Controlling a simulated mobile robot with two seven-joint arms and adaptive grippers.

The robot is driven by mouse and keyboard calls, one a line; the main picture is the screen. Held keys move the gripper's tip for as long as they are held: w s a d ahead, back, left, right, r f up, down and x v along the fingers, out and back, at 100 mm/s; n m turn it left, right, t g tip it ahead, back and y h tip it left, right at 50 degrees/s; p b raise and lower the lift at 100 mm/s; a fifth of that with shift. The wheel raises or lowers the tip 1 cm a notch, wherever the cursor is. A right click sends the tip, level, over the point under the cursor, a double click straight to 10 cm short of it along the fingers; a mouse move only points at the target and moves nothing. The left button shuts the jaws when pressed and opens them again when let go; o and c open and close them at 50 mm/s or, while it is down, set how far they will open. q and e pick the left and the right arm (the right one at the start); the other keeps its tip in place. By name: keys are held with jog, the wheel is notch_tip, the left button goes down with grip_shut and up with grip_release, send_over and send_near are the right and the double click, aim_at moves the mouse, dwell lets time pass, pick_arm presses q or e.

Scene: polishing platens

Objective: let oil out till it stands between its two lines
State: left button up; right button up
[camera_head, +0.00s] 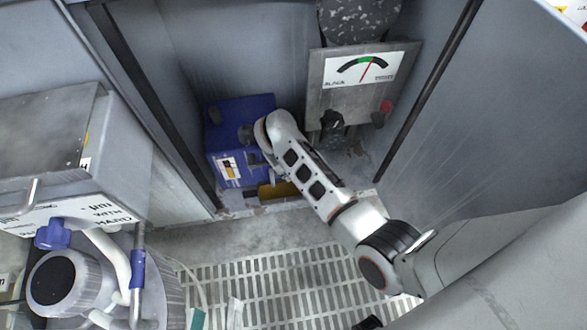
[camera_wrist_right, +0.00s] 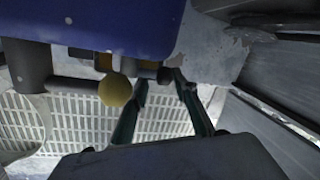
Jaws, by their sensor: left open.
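The blue unit (camera_head: 240,110) stands low in the grey bay, with a dark cap on top and a small white-framed panel (camera_head: 229,167) on its front. Oil level and its two lines are too small to make out. My right arm reaches across the unit's right side and hides its own gripper in the head view. In the right wrist view, my right gripper (camera_wrist_right: 160,80) has its fingers apart below the blue unit (camera_wrist_right: 110,22). A dark stub (camera_wrist_right: 163,74) shows at the fingertips; contact is unclear. A yellow ball knob (camera_wrist_right: 115,90) is left of them. Only dark tips of my left gripper (camera_head: 370,322) show at the bottom edge.
A gauge panel (camera_head: 332,103) with a red needle stands right of the unit, with dark and red knobs below. Grey walls close in on both sides. Slatted grating (camera_head: 270,285) covers the floor.

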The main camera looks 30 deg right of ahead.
jog(key=o, duration=0.4)
jog(key=shift+w+a+r, duration=0.2)
jog(key=shift+w+r, duration=0.05)
jog(key=shift+w, duration=0.15)
jog(key=shift+c, duration=0.2)
jog(key=shift+s, duration=0.1)
jog(key=v, duration=1.2)
jog(key=shift+s+f, duration=0.1)
